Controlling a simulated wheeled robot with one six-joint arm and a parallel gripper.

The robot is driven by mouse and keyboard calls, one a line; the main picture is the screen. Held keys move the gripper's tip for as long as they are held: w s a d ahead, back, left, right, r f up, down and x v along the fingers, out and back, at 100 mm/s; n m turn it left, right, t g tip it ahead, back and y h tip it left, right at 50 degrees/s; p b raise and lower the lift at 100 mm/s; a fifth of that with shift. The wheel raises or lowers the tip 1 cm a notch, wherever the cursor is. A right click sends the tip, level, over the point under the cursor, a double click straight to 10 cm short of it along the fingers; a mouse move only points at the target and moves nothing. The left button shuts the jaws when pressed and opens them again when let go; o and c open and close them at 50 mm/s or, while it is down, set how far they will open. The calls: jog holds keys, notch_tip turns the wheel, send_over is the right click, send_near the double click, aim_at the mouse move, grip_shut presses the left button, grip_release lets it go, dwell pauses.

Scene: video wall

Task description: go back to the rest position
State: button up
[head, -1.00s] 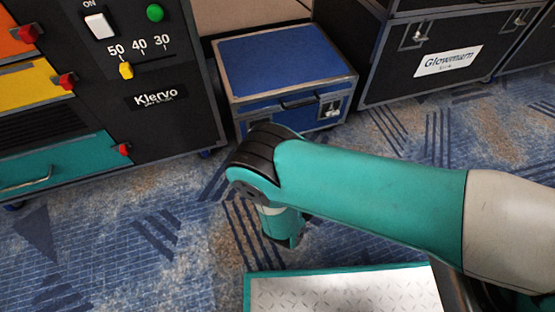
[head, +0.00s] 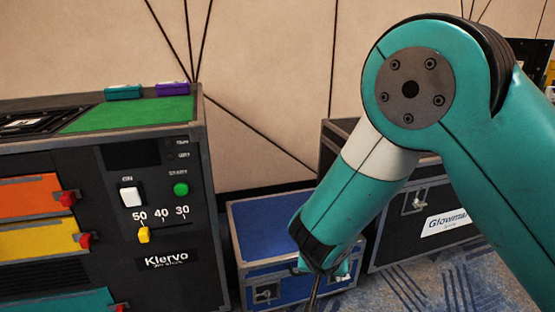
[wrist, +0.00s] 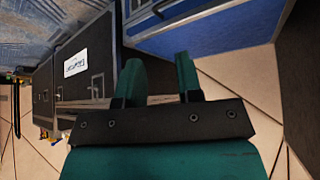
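My gripper (wrist: 161,80) shows in the wrist view with its two teal fingers apart and nothing between them. In the head view, my arm is bent at a raised elbow on the right, and its forearm slants down to the left. The gripper end hangs in front of the blue case (head: 265,222), partly covering it. The fingers are hard to make out in the head view. The blue case also shows beyond the fingers in the wrist view (wrist: 215,28).
A dark Klervo cabinet (head: 168,240) with coloured drawers, a white switch and a yellow slider stands at left. Teal (head: 123,92) and purple (head: 172,88) items lie on top. A black Glowmarn case (head: 405,225) stands at right. A panelled wall (head: 265,90) is behind.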

jog(key=s+d+r+n+g+y+p, duration=0.1)
jog(key=s+d+r+n+g+y, duration=0.15)
jog(key=s+r, duration=0.55)
jog(key=s+d+r+n+g+y, duration=0.1)
jog(key=s+r+n+g, duration=0.15)
jog(key=s+r, duration=0.55)
jog(key=s+d+r+n+g+y+p, duration=0.15)
jog(key=s+r+n, duration=0.25)
jog(key=s+r, duration=0.4)
notch_tip(320, 180, up, 38)
jog(key=p, duration=3.7)
jog(key=shift+s+r+y+p, duration=0.25)
jog(key=shift+y+p, duration=0.05)
jog(key=shift+y, duration=0.1)
